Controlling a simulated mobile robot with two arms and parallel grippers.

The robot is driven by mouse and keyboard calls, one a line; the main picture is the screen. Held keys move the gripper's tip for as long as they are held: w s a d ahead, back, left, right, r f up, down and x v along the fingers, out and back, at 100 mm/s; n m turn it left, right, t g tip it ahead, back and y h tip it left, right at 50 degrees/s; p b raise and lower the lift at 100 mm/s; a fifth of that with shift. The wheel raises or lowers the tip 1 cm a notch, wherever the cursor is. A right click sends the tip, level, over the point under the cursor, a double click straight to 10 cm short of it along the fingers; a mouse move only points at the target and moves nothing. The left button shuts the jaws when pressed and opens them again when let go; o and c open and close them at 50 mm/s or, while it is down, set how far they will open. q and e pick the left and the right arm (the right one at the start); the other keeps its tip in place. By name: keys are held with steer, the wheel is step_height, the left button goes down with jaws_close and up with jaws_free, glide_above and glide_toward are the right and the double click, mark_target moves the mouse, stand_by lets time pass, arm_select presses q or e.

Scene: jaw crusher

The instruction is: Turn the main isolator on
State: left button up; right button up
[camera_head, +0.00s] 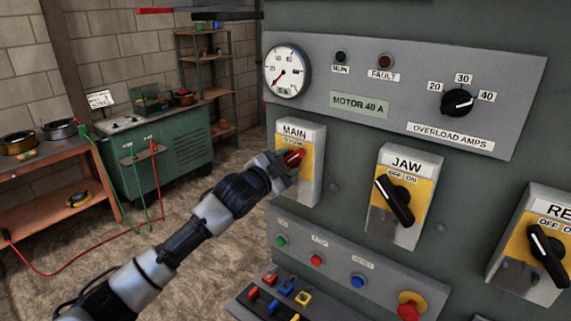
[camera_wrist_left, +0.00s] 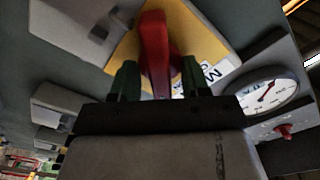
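The main isolator is a grey box labelled MAIN (camera_head: 310,163) with a yellow plate and a red handle (camera_head: 293,157), on the green panel in the head view. My left gripper (camera_head: 287,168) is at the front of this box. In the left wrist view the red handle (camera_wrist_left: 155,45) stands between the two dark green fingertips (camera_wrist_left: 158,78). Thin gaps show beside the handle, so the fingers look open around it, not closed on it. The arm and gripper hide part of the plate and its position marks in the head view. My right gripper is not in view.
The JAW isolator (camera_head: 405,197) with a black handle is to the right, with another black-handled switch (camera_head: 540,250) beyond it. A push-button strip (camera_head: 335,262) and a rack of coloured padlocks (camera_head: 280,295) lie below. A gauge (camera_head: 287,72) is above. A green cabinet (camera_head: 165,155) stands behind.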

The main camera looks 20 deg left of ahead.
arm_select(q)
steer(key=b+v, duration=0.3)
steer(key=v, duration=0.7)
steer(key=shift+s+b, duration=0.3)
steer(key=shift+s, duration=0.1)
steer(key=shift+a, duration=0.15)
